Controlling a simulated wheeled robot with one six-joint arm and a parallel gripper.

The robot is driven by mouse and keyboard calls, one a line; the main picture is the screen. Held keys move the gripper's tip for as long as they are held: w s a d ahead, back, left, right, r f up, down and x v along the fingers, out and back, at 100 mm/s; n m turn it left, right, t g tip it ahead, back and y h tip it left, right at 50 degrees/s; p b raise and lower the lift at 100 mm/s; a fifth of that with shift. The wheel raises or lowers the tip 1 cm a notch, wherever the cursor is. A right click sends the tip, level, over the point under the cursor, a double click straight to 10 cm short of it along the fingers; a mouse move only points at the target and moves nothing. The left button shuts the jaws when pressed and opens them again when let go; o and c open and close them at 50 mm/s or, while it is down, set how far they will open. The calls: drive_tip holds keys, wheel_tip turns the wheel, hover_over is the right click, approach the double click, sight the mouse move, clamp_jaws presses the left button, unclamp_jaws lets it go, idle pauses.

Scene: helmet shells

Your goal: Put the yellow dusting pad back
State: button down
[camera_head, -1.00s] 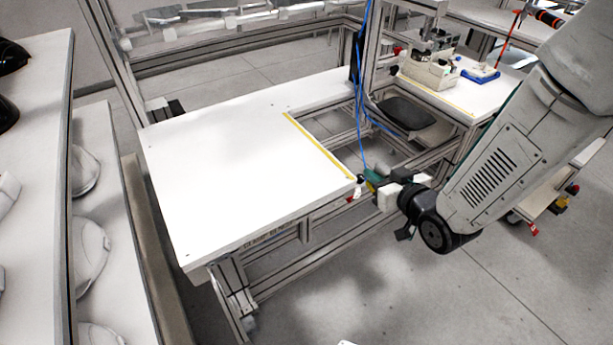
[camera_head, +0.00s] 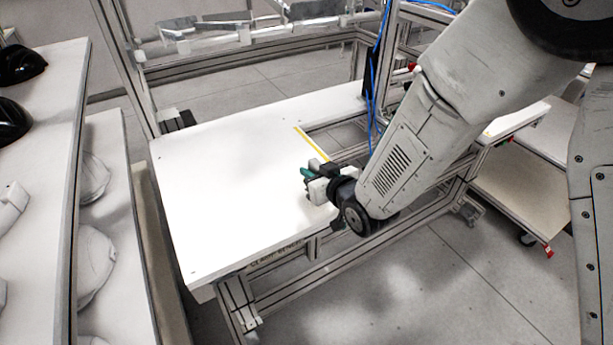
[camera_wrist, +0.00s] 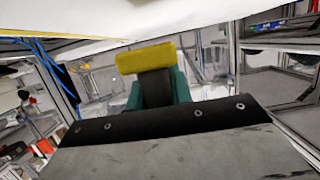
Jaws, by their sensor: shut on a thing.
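The yellow dusting pad (camera_wrist: 146,57) shows in the wrist view, at the tip of my gripper between its teal-edged fingers. In the head view my gripper (camera_head: 308,180) is over the right part of the white table, close to its front right edge. It is shut on the pad. The pad itself is hidden or too small to make out in the head view. How far the gripper is above the table top cannot be told.
The white table (camera_head: 215,195) is otherwise bare, with a yellow strip (camera_head: 312,143) along its right edge. Shelves at the left hold black helmet shells (camera_head: 22,62) and white shells (camera_head: 95,262). A blue cable (camera_head: 374,95) hangs by the frame post behind my arm.

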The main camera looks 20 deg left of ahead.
drive_tip(key=shift+w+a, duration=0.35)
drive_tip(key=shift+w, duration=0.15)
drive_tip(key=f, duration=0.3)
drive_tip(key=shift+s+a, duration=0.1)
drive_tip(key=shift+a, duration=0.1)
drive_tip(key=shift+d+f, duration=0.2)
drive_tip(key=shift+f, duration=0.05)
drive_tip(key=shift+w, duration=0.2)
drive_tip(key=shift+f, duration=0.2)
drive_tip(key=c, duration=1.3)
unclamp_jaws()
drive_tip(key=shift+o, duration=0.2)
drive_tip(key=shift+r, duration=0.1)
